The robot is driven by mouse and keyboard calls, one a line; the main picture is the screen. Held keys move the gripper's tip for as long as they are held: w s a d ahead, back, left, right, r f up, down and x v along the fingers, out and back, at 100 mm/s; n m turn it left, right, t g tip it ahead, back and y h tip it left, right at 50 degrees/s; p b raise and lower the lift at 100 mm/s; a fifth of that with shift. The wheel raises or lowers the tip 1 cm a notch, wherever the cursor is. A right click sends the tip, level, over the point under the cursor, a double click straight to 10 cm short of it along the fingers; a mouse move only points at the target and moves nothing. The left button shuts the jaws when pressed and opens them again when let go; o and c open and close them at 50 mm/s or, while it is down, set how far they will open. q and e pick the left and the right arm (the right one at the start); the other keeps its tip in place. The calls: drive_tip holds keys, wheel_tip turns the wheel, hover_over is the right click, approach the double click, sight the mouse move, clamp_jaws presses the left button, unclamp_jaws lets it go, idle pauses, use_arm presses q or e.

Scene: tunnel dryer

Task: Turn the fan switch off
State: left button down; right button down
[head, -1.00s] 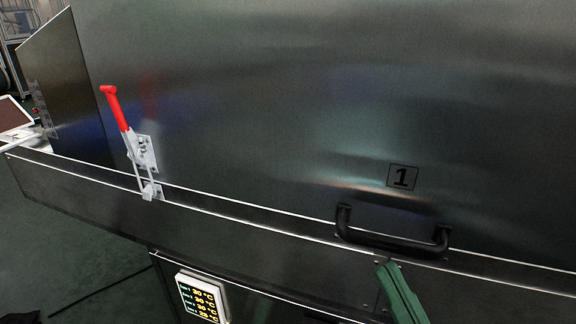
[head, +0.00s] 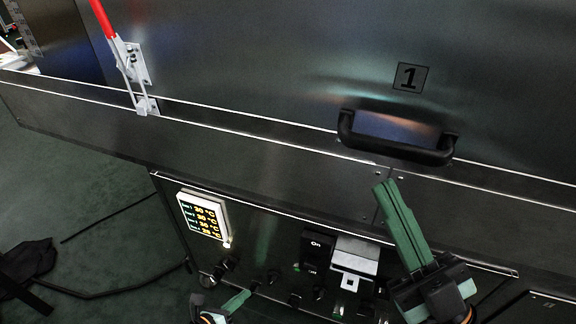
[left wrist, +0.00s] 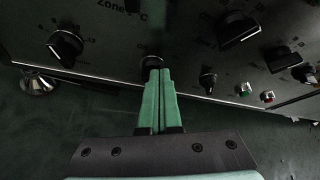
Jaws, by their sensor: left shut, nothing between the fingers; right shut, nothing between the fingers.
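The dark control panel (head: 270,250) shows below the machine's ledge in the head view. It carries several black knobs and switches; I cannot read which one is the fan switch. My left gripper (head: 240,299) is shut and empty at the panel's lower part. In the left wrist view its fingertips (left wrist: 158,74) overlap a round black knob (left wrist: 150,62); contact cannot be told. A small pointer knob (left wrist: 207,79) is just right, and a large black switch (left wrist: 238,30) is further up right. My right gripper (head: 386,188) is shut and empty, below the black handle (head: 400,150).
A lit temperature display (head: 203,215) is on the panel's left. A red-handled clamp (head: 103,18) holds at the hood's left. A dial (left wrist: 65,45), a green button (left wrist: 246,89) and a red button (left wrist: 267,96) show in the left wrist view.

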sight(251, 283)
use_arm(q)
drive_tip(key=shift+w+d, duration=0.25)
drive_tip(key=shift+w, duration=0.3)
drive_tip(key=shift+w+d, duration=0.2)
drive_tip(key=shift+w, duration=0.3)
drive_tip(key=shift+f, duration=0.55)
drive_tip(key=shift+w+a+f, duration=0.1)
drive_tip(key=shift+a, duration=0.25)
idle(0.5)
drive_tip(key=shift+a, duration=0.1)
drive_tip(key=shift+w+a+f, duration=0.15)
drive_tip(key=shift+a+f, duration=0.15)
drive_tip(key=shift+f, duration=0.1)
drive_tip(key=shift+a, duration=0.1)
idle(0.5)
